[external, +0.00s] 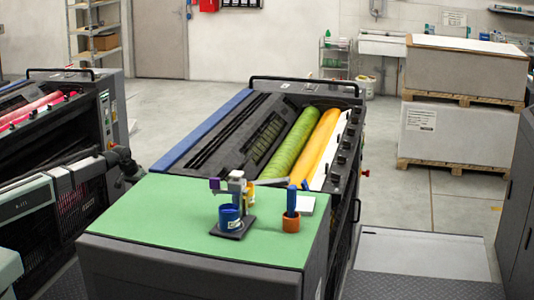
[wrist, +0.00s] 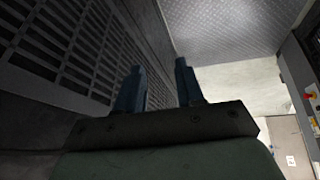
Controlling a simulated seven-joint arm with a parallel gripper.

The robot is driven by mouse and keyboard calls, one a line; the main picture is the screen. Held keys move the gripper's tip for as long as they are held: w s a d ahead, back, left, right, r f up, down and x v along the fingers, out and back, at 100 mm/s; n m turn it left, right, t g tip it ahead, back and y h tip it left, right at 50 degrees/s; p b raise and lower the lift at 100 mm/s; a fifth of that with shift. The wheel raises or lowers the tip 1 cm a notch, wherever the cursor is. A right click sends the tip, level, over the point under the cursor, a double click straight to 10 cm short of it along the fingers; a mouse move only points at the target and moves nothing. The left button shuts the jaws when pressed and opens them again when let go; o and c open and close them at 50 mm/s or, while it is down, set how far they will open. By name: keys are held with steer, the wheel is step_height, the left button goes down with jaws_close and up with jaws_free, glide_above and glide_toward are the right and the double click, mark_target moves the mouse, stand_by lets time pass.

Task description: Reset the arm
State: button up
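My gripper (wrist: 157,66) shows in the wrist view with two dark blue-grey fingers standing apart. The gap between them is empty, so it is open. A slatted dark grey panel (wrist: 60,50) lies to the left of the fingers, and a patterned metal floor plate (wrist: 235,30) shows beyond them to the upper right. In the external view a dark jointed shape (external: 124,163) sits at the left, beside the green-topped cabinet; I cannot tell whether it is part of my arm. No gripper is clearly visible over the green top there.
The green top (external: 140,215) carries a blue pot (external: 230,217) on a small dark stand, an orange cup (external: 291,223) holding a blue-handled item, and a white pad (external: 306,205). Green (external: 290,145) and yellow (external: 318,145) rollers lie behind. The green top's left part is clear.

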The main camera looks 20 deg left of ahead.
steer(key=s+a+f+g+y, duration=0.1)
steer(key=s+a+f+g, duration=0.1)
steer(key=s+a+f, duration=0.5)
steer(key=s+a+f+n+g, duration=0.15)
steer(key=s+a+f, duration=0.25)
steer(key=s+f, duration=0.65)
steer(key=s+a+f+m+g+y, duration=0.1)
steer(key=s+a+f+g, duration=0.1)
steer(key=s+a+f, duration=0.6)
steer(key=s+a+f+g, duration=0.2)
steer(key=s+f, duration=0.2)
steer(key=s, duration=0.6)
steer(key=s+a+f+n+g, duration=0.1)
steer(key=s+f, duration=0.3)
steer(key=s, duration=0.6)
steer(key=s+a+f+g, duration=0.2)
steer(key=s+f+g, duration=0.1)
steer(key=s, duration=0.7)
steer(key=shift+s+a+f, duration=0.35)
steer(key=shift+a+f, duration=0.05)
steer(key=shift+f, duration=0.15)
